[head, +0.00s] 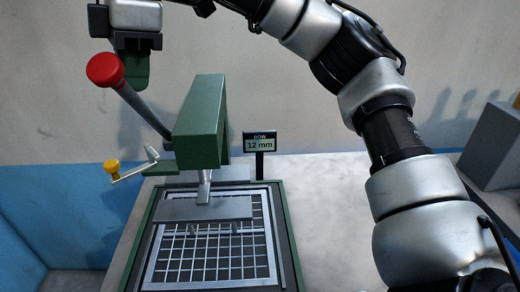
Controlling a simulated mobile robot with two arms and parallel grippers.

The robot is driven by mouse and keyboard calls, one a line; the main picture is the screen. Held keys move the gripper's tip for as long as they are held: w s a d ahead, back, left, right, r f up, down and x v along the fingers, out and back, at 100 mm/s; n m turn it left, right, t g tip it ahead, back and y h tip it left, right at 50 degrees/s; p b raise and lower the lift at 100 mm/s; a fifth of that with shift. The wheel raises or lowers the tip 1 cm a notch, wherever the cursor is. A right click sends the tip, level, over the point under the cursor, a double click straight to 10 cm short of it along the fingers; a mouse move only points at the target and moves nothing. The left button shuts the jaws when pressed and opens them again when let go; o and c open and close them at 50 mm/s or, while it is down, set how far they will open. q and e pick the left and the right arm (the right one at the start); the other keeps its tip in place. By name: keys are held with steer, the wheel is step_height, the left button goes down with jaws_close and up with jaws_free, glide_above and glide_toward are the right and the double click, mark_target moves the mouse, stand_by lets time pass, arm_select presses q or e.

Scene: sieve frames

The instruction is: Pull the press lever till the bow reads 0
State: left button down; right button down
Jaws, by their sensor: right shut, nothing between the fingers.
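The press has a green head (203,125) above the sieve. Its grey lever (145,110) slants up to the left and ends in a red ball knob (105,69). The display (260,143) reads "BOW 12 mm". A grey press plate (190,209) sits under the head, over the framed mesh (210,257). My right gripper (137,72) is shut and empty at the top left, close beside the red knob; I cannot tell whether they touch. My left gripper is not in view.
A small crank with a yellow knob (112,167) sticks out left of the press. A grey box (495,145) stands at the far right. The worktop (325,210) right of the press is bare, with my right arm above it.

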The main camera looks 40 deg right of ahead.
mark_target(131, 104)
steer(key=shift+s+a, duration=0.15)
steer(key=shift+s, duration=0.05)
steer(key=shift+s+a+f+b, duration=0.4)
steer(key=shift+s+f+b, duration=0.25)
steer(key=shift+f+b, duration=0.3)
steer(key=shift+s+a+f+b, duration=0.3)
steer(key=shift+f+b, duration=0.25)
steer(key=shift+b, duration=0.3)
steer(key=shift+s+a+f+b, duration=0.15)
steer(key=shift+s+f+b, duration=0.05)
steer(key=shift+s+b, duration=0.15)
